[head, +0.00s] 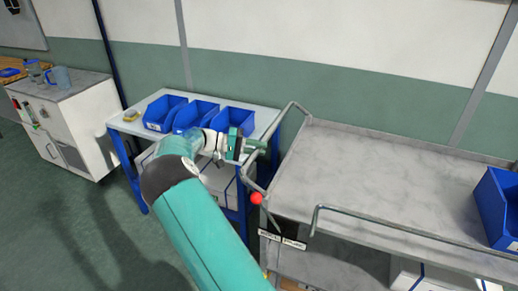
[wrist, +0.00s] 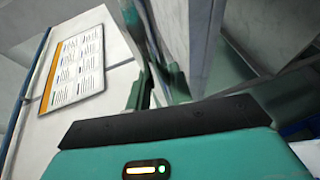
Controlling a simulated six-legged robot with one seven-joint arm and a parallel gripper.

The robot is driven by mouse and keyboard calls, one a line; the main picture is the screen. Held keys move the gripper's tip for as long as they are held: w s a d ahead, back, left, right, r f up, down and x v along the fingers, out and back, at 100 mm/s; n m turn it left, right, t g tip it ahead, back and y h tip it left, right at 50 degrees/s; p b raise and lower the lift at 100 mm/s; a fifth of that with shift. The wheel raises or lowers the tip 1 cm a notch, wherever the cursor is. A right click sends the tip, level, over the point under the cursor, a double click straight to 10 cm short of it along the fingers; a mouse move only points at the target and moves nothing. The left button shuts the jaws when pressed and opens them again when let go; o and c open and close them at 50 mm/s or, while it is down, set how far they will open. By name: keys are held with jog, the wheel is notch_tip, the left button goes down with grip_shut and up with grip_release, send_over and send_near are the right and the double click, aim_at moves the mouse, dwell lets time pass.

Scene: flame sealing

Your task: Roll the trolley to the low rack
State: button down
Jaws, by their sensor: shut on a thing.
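The trolley (head: 372,172) has a grey metal top and stands at the right in the head view. Its bent push handle (head: 283,119) sticks out at its left end, with a red knob (head: 256,198) below. My gripper (head: 257,148) is shut on this handle; the fingers cover the gripped part. In the wrist view the fingers (wrist: 150,88) show above the teal gripper body, but the grip itself is unclear. A low rack (head: 262,116) with a pale top and blue legs stands just left of the trolley, behind my arm.
Several blue bins (head: 196,115) and a small yellowish item (head: 130,115) sit on the rack. Another blue bin (head: 497,205) is on the trolley's right end. A white cabinet (head: 72,135) with jugs stands at left. Open green floor (head: 85,235) lies at lower left; a wall runs behind.

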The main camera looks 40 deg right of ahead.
jog(key=shift+f, duration=0.35)
jog(key=c, duration=1.3)
grip_release()
jog(key=shift+o, duration=0.2)
jog(key=shift+s+r, duration=0.1)
jog(key=shift+r, duration=0.05)
jog(key=v, duration=1.3)
jog(key=shift+w+a, duration=0.25)
jog(key=shift+w, duration=0.05)
jog(key=shift+r, duration=0.1)
